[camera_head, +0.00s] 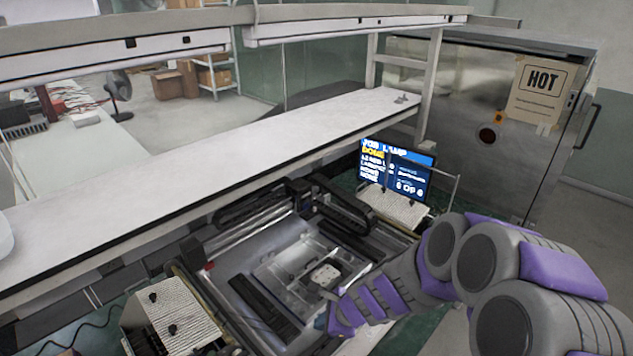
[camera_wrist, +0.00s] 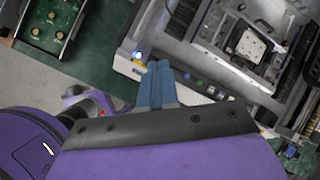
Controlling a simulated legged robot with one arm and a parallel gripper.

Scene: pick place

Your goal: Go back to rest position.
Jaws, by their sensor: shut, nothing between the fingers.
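My gripper (camera_wrist: 157,68) shows in the wrist view with its blue fingers together, shut and empty. It hangs near the front edge of a machine bed (camera_wrist: 205,62). In the head view my purple and grey arm reaches in from the right toward the machine bed (camera_head: 246,284); the fingertips are hidden behind the arm there.
A long white shelf (camera_head: 190,180) spans above the machine. A screen (camera_head: 396,170) stands behind it, and a steel cabinet marked HOT (camera_head: 490,110) is at the right. A ribbed white plate (camera_head: 172,312) lies at the front left. A green circuit board (camera_wrist: 55,22) shows at upper left.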

